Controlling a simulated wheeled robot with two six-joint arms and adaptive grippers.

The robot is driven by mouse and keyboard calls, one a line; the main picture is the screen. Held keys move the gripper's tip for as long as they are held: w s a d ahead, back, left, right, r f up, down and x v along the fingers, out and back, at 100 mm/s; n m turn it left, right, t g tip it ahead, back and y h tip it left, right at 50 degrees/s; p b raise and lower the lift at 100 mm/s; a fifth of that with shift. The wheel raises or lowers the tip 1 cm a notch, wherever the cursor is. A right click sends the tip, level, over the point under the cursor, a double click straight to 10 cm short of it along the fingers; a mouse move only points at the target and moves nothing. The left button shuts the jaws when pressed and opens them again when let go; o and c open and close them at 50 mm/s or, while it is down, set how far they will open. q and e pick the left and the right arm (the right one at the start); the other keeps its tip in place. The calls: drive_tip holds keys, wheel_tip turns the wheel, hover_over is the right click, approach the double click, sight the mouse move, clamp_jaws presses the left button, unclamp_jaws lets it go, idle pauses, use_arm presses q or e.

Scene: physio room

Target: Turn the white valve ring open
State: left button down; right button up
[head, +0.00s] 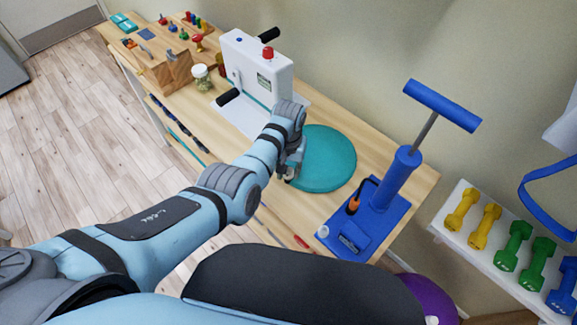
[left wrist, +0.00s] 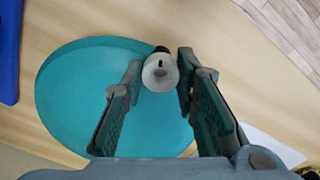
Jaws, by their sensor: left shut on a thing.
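The white valve ring (left wrist: 157,76) is a small round knob with a dark slot in its face. It sits at the edge of the round teal cushion (head: 325,160), which also shows in the left wrist view (left wrist: 85,100). My left gripper (head: 290,172) reaches down at the cushion's near left edge. In the left wrist view its two fingers (left wrist: 160,70) stand on either side of the ring and are shut on it. In the head view my gripper hides the ring. My right gripper is not in view.
A blue hand pump (head: 395,180) stands right of the cushion on the wooden table (head: 412,198). A white crank machine (head: 257,68) with black handles stands behind my left wrist. A jar (head: 201,77) and a wooden peg box (head: 165,68) are farther left. Dumbbells (head: 513,247) lie on a right-hand shelf.

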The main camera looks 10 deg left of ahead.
use_arm(q)
drive_tip(key=shift+w+n+p, duration=0.1)
drive_tip(key=shift+n+p, duration=0.2)
drive_tip(key=shift+n, duration=1.9)
drive_tip(key=c, duration=1.2)
unclamp_jaws()
drive_tip(key=shift+c, duration=0.2)
wheel_tip(320, 180, up, 12)
